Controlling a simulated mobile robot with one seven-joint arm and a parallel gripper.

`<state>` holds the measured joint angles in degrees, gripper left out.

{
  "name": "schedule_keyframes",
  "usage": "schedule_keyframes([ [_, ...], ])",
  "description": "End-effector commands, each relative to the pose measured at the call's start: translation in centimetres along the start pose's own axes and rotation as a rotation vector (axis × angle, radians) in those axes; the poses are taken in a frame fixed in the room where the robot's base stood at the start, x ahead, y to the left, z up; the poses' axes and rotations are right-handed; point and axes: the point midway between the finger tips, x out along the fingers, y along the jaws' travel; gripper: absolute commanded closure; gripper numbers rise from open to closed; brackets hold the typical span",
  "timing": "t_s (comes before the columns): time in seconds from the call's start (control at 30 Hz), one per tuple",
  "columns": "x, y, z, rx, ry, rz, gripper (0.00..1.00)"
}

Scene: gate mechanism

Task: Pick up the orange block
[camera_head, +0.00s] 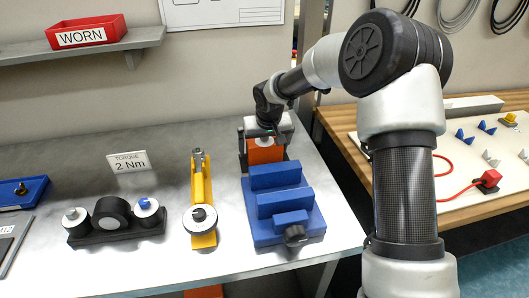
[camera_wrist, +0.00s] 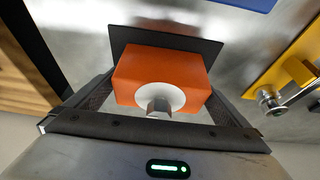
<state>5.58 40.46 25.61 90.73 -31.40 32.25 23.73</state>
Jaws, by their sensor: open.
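The orange block (camera_head: 266,153) stands at the back of the metal table, just behind the blue stepped fixture. In the wrist view the orange block (camera_wrist: 160,78) has a white round disc with a grey metal stub on the face towards me. A dark flat plate (camera_wrist: 205,47) shows behind or under it. My gripper (camera_head: 264,135) is over the block, with a finger on each side of it. In the wrist view the fingers stand apart left and right of the block. Whether either finger touches it cannot be told. The fingertips are partly hidden.
The blue stepped fixture (camera_head: 285,205) with a black knob stands directly in front of the block. A yellow tool (camera_head: 202,200) lies to its left. A black holder (camera_head: 116,231) with round parts is farther left. A red WORN bin (camera_head: 86,32) sits on the shelf.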

Motion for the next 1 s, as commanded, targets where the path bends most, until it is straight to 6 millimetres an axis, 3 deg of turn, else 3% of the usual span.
schedule_keyframes([
  [0.3,0.62,0.0,-0.06,-0.001,0.001,0.0,0.0],
  [0.73,0.6,0.0,-0.03,-0.001,0.001,0.0,0.73],
  [1.0,0.17,-0.03,-0.41,-0.001,0.007,0.0,0.73],
])
